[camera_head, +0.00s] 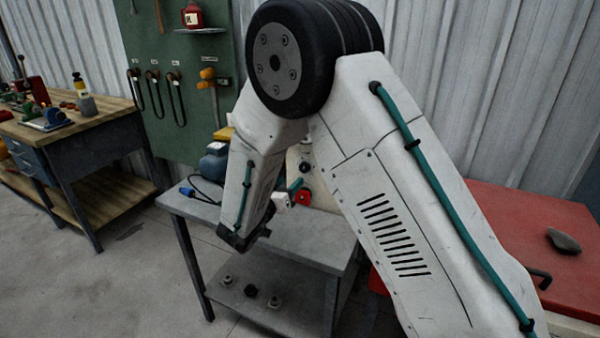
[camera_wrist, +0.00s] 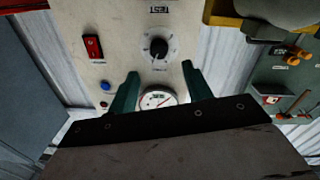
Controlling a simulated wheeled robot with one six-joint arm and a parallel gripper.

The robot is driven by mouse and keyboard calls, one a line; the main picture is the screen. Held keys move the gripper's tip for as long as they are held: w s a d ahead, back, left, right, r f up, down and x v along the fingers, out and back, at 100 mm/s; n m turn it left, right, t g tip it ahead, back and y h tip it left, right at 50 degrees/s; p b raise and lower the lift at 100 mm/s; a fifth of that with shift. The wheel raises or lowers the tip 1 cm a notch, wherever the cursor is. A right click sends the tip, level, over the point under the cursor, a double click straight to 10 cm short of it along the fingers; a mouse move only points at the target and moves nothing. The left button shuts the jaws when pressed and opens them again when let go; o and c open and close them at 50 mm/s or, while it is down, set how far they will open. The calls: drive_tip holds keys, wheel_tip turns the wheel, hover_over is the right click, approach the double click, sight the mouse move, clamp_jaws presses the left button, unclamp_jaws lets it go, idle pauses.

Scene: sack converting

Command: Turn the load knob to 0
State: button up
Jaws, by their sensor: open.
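A black knob (camera_wrist: 157,48) with a light pointer line sits on a round, marked dial on a pale upright panel (camera_wrist: 118,42) in the wrist view. The marks around it are too small to read. My gripper (camera_wrist: 160,70) is open, with its two teal fingers apart and nothing between their tips. The knob lies beyond the fingertips, roughly centred between them, and the fingers do not visibly touch it. In the head view, a dark knob (camera_head: 305,166) shows on the pale panel, partly hidden behind my arm.
A round gauge (camera_wrist: 157,99), a red rocker switch (camera_wrist: 93,47), a blue button (camera_wrist: 105,86) and a small red button share the panel. A yellow-edged item is at the wrist view's upper right. A grey metal table (camera_head: 285,240) and red cabinet (camera_head: 510,225) stand nearby.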

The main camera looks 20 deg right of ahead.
sight(303, 169)
drive_tip(key=x, duration=0.7)
drive_tip(key=shift+w+d+f, duration=0.1)
drive_tip(key=shift+w+d, duration=0.1)
drive_tip(key=shift+d, duration=0.05)
drive_tip(key=c, duration=1)
